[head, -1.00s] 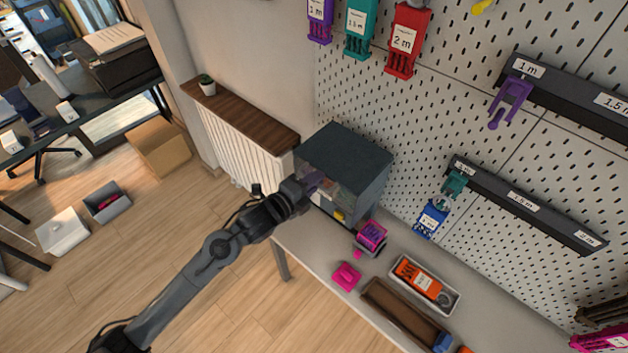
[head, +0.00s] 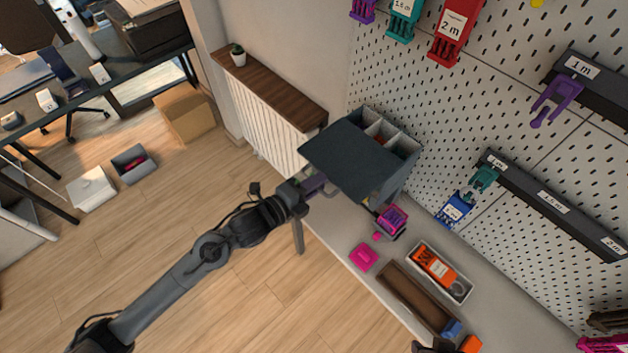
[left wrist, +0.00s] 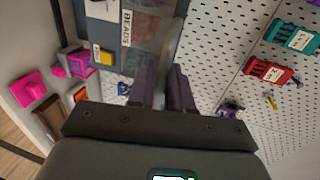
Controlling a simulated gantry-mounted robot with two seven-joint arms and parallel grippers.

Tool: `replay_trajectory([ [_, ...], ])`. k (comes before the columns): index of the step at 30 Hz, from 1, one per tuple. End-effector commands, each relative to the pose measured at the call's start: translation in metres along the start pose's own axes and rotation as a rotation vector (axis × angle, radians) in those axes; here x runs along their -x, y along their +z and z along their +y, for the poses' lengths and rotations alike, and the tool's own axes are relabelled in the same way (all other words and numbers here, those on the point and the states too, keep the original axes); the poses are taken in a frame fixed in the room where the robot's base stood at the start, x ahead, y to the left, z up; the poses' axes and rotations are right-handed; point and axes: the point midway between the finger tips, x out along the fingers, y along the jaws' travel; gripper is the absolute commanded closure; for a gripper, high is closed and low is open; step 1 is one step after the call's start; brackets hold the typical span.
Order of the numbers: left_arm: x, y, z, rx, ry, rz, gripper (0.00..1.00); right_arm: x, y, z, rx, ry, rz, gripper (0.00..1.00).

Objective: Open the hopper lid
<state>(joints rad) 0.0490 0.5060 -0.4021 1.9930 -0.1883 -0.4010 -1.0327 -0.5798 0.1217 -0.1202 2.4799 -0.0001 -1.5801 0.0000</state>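The hopper (head: 398,182) is a grey box on the bench against the pegboard. Its dark lid (head: 350,160) sticks out toward the front left, and open compartments (head: 393,137) show behind it. My left gripper (head: 318,186) is at the lid's front-left edge. In the left wrist view its purple fingers (left wrist: 165,88) stand close on either side of a thin grey piece, which seems to be the lid's handle or edge. The hopper's labelled front (left wrist: 125,35) shows beyond the fingers.
On the bench are a purple-and-pink holder (head: 393,219), a pink block (head: 363,257), a grey tray (head: 462,289) with an orange piece, and a brown trough (head: 415,300). A radiator with a wooden shelf (head: 270,82) stands left of the hopper. The pegboard rises behind.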

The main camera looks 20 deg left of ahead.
Motion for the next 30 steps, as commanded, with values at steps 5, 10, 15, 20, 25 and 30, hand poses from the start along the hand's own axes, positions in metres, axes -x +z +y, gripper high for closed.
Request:
replay_trajectory([
  [5,0.0,0.0,0.0,0.0,0.0,0.0,0.68,0.0,0.0,0.0,0.0,0.0,-0.001,0.57],
  [10,0.0,0.0,0.0,0.0,-0.001,0.001,0.68,0.0,0.0,0.0,0.0,0.0,-0.001,0.57],
  [15,0.009,0.0,0.001,0.0,0.0,0.001,0.68,0.0,0.0,0.0,0.0,0.0,-0.001,0.57],
  [20,0.031,0.0,0.001,-0.003,0.002,0.001,0.68,-0.001,0.001,0.0,-0.001,-0.001,0.0,0.57],
  [25,0.062,-0.001,0.002,-0.002,0.003,0.001,0.68,-0.003,0.001,-0.001,-0.002,-0.001,0.0,0.57],
  [30,0.087,0.0,0.002,-0.002,0.003,0.001,0.68,-0.004,0.001,-0.001,-0.002,-0.002,0.0,0.57],
])
